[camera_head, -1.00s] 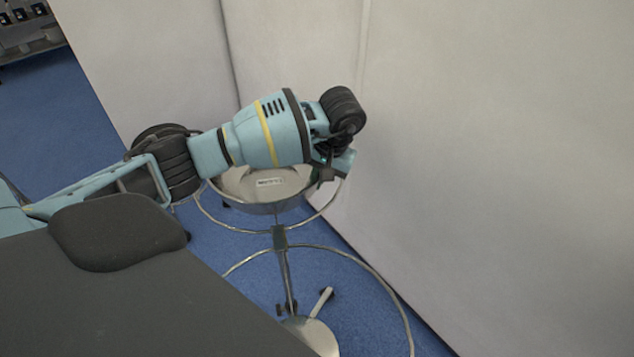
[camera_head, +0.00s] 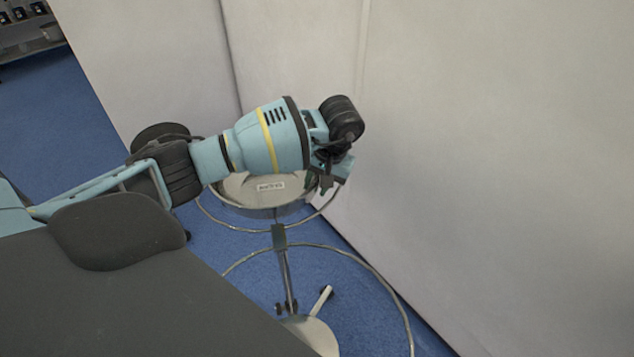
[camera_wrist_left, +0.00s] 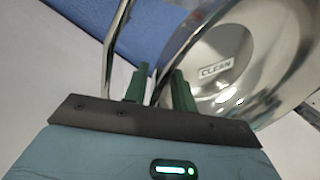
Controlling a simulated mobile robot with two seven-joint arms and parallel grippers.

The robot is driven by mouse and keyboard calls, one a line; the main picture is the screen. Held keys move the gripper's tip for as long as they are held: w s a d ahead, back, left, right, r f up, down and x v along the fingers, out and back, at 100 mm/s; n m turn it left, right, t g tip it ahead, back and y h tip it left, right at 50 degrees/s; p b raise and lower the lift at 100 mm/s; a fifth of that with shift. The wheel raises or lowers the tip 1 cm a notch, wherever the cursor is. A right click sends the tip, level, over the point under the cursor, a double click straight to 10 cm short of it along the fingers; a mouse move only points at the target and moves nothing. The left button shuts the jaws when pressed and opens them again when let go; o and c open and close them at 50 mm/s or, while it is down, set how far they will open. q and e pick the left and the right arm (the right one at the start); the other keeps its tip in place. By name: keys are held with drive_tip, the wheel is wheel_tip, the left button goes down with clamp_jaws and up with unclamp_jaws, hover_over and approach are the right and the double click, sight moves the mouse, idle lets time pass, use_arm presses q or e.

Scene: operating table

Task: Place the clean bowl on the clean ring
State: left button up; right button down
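The clean bowl (camera_head: 262,193) is a shiny metal bowl with a white label, seated low at the upper ring of the stand, partly hidden behind my left arm. In the left wrist view the bowl (camera_wrist_left: 238,48) shows its "CLEAN" label and fills the upper right. The clean ring (camera_head: 226,226) is the thin metal hoop around the bowl; a bar of it (camera_wrist_left: 112,40) shows in the wrist view. My left gripper (camera_head: 319,184) is at the bowl's right edge. Its green fingers (camera_wrist_left: 160,82) stand apart, with the rim passing between them. My right gripper is out of view.
A second, lower ring (camera_head: 375,268) of the stand sticks out to the right above its round base (camera_head: 312,335). Pale walls (camera_head: 500,150) stand close behind and to the right. A dark grey padded table (camera_head: 120,300) fills the lower left.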

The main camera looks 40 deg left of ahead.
use_arm(q)
drive_tip(key=s+v, duration=0.1)
drive_tip(key=v, duration=1.1)
drive_tip(key=shift+w+r+p, duration=0.15)
drive_tip(key=shift+w+p, duration=0.15)
drive_tip(key=shift+w, duration=0.2)
